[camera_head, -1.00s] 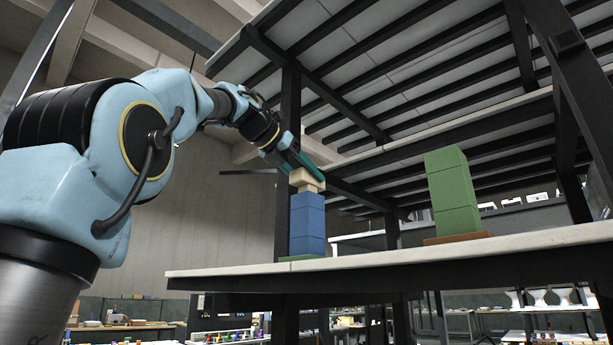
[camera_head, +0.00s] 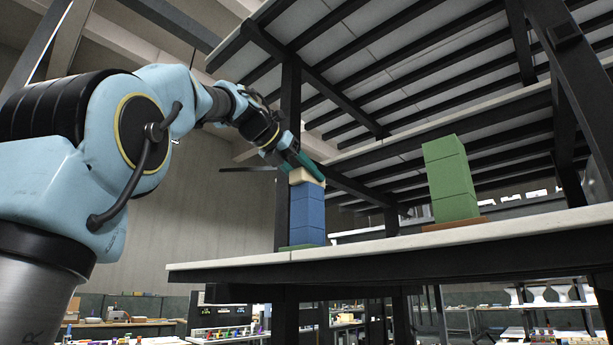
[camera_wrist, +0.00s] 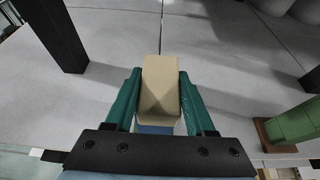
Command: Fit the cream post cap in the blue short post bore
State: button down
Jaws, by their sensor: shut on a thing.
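The cream post cap (camera_head: 304,177) sits on top of the blue short post (camera_head: 307,215) in the head view, with no clear gap between them. My gripper (camera_head: 308,166) is shut on the cap from above. In the wrist view the cap (camera_wrist: 160,88) lies between the green fingers of my gripper (camera_wrist: 159,100), and a strip of the blue post (camera_wrist: 153,130) shows under it. The bore is hidden beneath the cap, so I cannot see how deep the cap is in it. The blue post stands upright on a green base (camera_head: 304,246).
A taller green post (camera_head: 449,180) stands on a brown base (camera_head: 454,223) to the right on the same pale shelf (camera_head: 390,243). Dark uprights and a slatted upper deck (camera_head: 400,80) rise around and above. The shelf between the two posts is clear.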

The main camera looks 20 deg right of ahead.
aim_at(297, 169)
dwell(0.3)
grip_release()
dwell(0.4)
jog(key=shift+s+a+r, duration=0.1)
jog(key=shift+a+r, duration=0.05)
jog(key=shift+a, duration=0.1)
dwell(0.3)
jog(key=shift+v, duration=1.05)
jog(key=shift+s+a+r+p, duration=0.1)
jog(key=shift+s+a+p, duration=0.05)
jog(key=shift+a+p, duration=0.15)
jog(key=shift+s+a+r, duration=0.25)
jog(key=shift+a, duration=0.25)
